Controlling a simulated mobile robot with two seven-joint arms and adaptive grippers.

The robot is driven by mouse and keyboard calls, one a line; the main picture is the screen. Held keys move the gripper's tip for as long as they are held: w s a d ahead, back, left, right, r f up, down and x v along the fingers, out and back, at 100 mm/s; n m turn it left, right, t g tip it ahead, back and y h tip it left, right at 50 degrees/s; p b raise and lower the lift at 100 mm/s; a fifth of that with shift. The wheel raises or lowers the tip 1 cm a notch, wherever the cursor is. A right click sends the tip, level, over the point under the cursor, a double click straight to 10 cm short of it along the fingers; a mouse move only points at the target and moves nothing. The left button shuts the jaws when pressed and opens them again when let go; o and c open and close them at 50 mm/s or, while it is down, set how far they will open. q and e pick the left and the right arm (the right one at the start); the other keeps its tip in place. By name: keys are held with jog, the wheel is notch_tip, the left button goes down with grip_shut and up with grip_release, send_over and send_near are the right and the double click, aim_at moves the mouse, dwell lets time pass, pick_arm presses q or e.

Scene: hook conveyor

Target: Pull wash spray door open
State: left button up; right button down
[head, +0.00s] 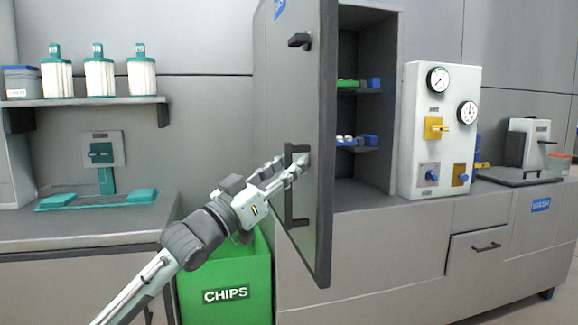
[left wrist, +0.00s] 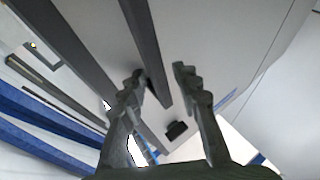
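The tall grey cabinet door (head: 316,110) stands swung open in the head view, with its dark edge toward me. A blue label (head: 280,8) near its top is cut off and unreadable. A dark upright bar handle (head: 297,212) is on the door. My left gripper (head: 290,168) is at the handle's upper part. In the left wrist view the left gripper's fingers (left wrist: 160,80) are apart, with a dark bar (left wrist: 142,45) running between them. A gap shows beside the right finger; contact with the left finger is unclear. My right gripper is not in view.
Cabinet shelves (head: 362,149) hold small green and blue items. A green CHIPS bin (head: 225,275) stands below my left arm. A white gauge panel (head: 440,125) and a lower cabinet with a blue WASH label (head: 541,205) are to the right.

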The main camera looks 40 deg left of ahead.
pick_arm(q)
jog(key=v, duration=1.2)
dwell(0.7)
